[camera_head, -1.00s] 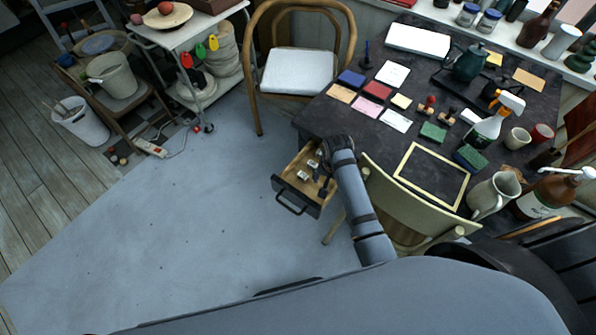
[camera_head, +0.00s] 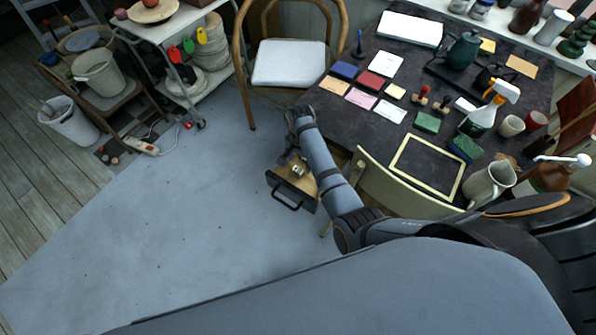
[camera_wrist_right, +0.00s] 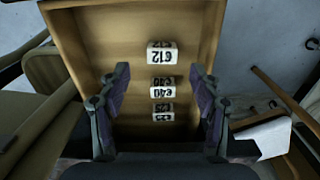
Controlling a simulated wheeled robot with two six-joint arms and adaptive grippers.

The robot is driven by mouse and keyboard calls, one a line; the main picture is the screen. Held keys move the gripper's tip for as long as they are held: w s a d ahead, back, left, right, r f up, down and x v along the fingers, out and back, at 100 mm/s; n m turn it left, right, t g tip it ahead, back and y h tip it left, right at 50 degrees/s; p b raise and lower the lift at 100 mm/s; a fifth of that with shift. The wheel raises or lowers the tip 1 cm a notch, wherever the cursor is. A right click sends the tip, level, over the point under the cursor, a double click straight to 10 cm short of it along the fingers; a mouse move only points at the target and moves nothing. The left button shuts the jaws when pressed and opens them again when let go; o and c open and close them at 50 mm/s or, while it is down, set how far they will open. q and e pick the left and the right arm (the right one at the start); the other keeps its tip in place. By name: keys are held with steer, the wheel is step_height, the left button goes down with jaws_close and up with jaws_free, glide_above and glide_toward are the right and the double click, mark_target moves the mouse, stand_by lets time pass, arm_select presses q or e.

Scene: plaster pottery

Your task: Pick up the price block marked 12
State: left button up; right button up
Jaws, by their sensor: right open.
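The price block marked 12 (camera_wrist_right: 162,52) is a small white block with black print in the open wooden drawer (camera_wrist_right: 200,28). It lies farthest up in a row in the right wrist view, above a block marked 40 (camera_wrist_right: 162,88) and a third block (camera_wrist_right: 163,112) whose number is hard to read. My right gripper (camera_wrist_right: 159,74) is open and empty, its fingers spread either side of the row, tips a little below the 12 block in the picture. In the head view my arm hangs over the drawer (camera_head: 291,189) and its fingertips are not clear. My left gripper is not in view.
The dark table (camera_head: 350,121) with cards, stamps and bottles is right of the drawer. A pale chair back (camera_head: 395,191) stands close to my right arm. A cushioned wooden chair (camera_head: 290,62) is behind. Grey floor left of the drawer is clear.

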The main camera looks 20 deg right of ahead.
mark_target(298, 170)
steer(key=f, duration=0.5)
steer(key=shift+a, duration=0.3)
steer(key=shift+c, duration=0.4)
steer(key=c, duration=0.8)
